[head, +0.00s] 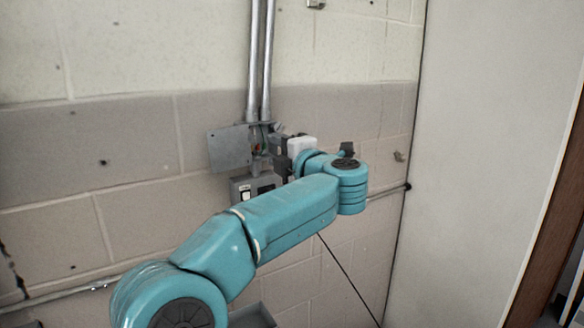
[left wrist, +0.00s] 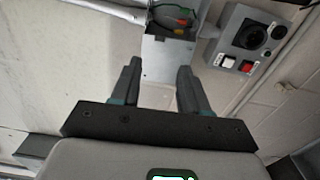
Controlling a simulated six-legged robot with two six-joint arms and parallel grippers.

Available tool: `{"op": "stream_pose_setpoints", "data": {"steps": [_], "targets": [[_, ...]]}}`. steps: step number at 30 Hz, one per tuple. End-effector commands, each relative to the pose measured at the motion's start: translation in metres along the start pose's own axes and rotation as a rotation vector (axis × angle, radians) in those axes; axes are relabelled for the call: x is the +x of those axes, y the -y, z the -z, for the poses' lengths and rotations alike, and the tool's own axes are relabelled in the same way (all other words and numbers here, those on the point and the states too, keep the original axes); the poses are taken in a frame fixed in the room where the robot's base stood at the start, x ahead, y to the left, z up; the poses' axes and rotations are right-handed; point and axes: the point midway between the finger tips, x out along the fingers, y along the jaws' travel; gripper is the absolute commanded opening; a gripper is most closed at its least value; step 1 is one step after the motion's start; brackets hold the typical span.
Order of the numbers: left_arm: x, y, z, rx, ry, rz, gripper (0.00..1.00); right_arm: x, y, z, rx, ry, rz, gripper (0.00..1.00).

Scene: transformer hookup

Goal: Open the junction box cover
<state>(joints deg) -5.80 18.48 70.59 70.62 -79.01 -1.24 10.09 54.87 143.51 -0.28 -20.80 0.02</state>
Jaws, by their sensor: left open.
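The junction box (head: 259,147) is on the wall below two metal conduits. Its grey cover (head: 230,148) stands swung out to the left, so the box is open and wires show inside. In the left wrist view the open box (left wrist: 176,18) shows coloured wires, with the cover (left wrist: 165,58) extending below it toward the fingers. My left gripper (head: 278,153) is just right of the box in the head view. In the left wrist view its two fingers (left wrist: 159,85) are apart with nothing clearly held between them. My right gripper is not in view.
A grey control box (head: 252,188) with a switch is below the junction box; the wrist view shows its red and white buttons (left wrist: 236,64) and round socket. Two conduits (head: 260,60) rise above. A pale panel (head: 480,130) stands to the right. The wall left of the cover is clear.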

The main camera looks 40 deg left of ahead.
Motion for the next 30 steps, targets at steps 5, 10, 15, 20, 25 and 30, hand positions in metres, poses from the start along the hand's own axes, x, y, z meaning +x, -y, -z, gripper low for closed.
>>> {"op": "stream_pose_setpoints", "data": {"steps": [5, 10, 15, 20, 25, 30], "targets": [[-0.04, 0.002, 0.0, 0.0, 0.003, 0.0, 0.45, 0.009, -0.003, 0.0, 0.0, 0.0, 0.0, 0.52], [-0.058, 0.001, 0.0, 0.0, 0.0, 0.001, 0.45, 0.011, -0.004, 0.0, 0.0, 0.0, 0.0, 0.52], [-0.062, 0.0, 0.0, 0.001, -0.002, 0.001, 0.45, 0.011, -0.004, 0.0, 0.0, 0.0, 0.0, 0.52], [-0.062, 0.0, 0.0, 0.001, -0.002, 0.001, 0.45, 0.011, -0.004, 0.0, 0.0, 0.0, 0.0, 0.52], [-0.062, 0.0, 0.0, 0.001, -0.001, 0.001, 0.45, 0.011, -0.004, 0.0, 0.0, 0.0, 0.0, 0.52], [-0.062, 0.0, 0.0, 0.001, -0.001, 0.001, 0.45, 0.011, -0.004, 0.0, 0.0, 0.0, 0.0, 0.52]]}}
